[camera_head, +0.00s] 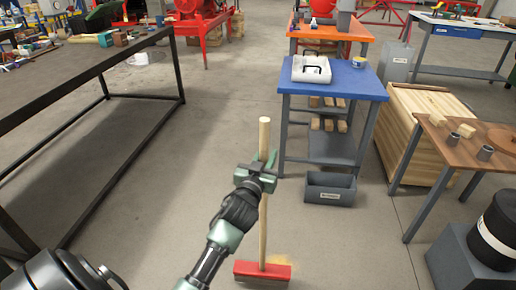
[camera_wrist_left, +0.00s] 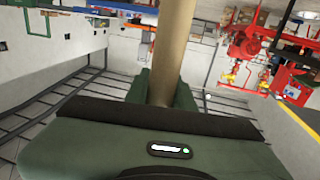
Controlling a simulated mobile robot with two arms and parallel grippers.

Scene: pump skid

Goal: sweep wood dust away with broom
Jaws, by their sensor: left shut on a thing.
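The broom has a long wooden handle (camera_head: 264,135) and a red head (camera_head: 262,271), and it stands nearly upright with its head at the floor in the head view. In the left wrist view the handle (camera_wrist_left: 165,55) rises between the fingers of my left gripper (camera_wrist_left: 155,95). A faint yellowish patch of wood dust (camera_head: 283,257) lies on the floor by the right end of the broom head. The head hides part of the floor there. My right gripper is not seen.
A dark metal frame table (camera_head: 130,97) stands on the left. A blue-topped table (camera_head: 340,90) stands ahead, with a grey bin (camera_head: 330,188) on the floor before it. A wooden crate (camera_head: 400,135) and a brown table (camera_head: 465,155) stand right. The floor around the broom is mostly clear.

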